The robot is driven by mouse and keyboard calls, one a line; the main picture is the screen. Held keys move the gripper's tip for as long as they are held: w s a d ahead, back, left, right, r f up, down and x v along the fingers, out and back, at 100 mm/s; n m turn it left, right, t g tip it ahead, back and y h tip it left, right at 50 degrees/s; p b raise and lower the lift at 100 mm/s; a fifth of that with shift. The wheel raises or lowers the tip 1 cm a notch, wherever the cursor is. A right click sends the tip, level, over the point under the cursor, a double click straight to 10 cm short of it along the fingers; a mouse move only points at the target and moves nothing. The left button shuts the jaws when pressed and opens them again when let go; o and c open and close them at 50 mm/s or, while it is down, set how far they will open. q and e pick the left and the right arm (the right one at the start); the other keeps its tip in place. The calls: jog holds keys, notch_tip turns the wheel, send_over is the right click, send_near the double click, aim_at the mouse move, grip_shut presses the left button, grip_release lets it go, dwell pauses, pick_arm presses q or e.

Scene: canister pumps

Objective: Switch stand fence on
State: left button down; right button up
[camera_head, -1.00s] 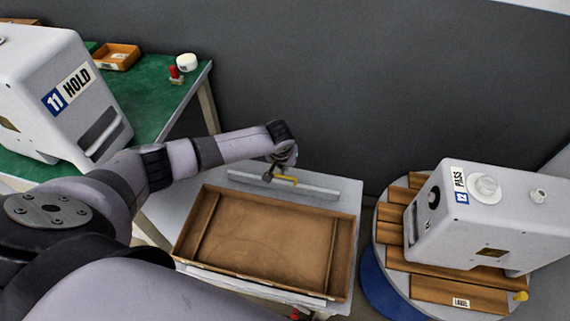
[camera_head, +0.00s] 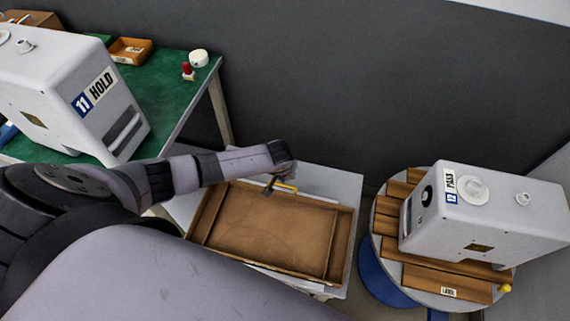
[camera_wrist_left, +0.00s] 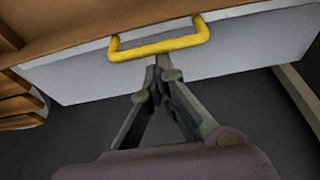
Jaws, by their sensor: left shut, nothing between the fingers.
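The yellow handle (camera_head: 286,187) is at the back of the stand, behind the wooden tray (camera_head: 265,225). In the left wrist view the yellow handle (camera_wrist_left: 160,48) is a U-shaped bar on a pale grey panel (camera_wrist_left: 240,47), which looks to be the fence. My left gripper (camera_head: 271,188) is shut and empty. Its fingertips (camera_wrist_left: 164,68) show just below the handle in the wrist view, close to the panel; I cannot tell whether they touch. My arm and wrist hide part of the stand's back left. My right gripper is not in view.
A white canister pump marked 11 HOLD (camera_head: 75,90) stands on the green table (camera_head: 170,98) at left. Another marked 12 PASS (camera_head: 480,220) stands on a round slatted turntable (camera_head: 386,245) at right. The grey wall (camera_head: 350,80) is behind the stand.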

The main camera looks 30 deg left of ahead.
pick_arm(q)
jog(key=shift+s, duration=0.2)
jog(key=v, duration=1.1)
jog(key=shift+r, duration=0.45)
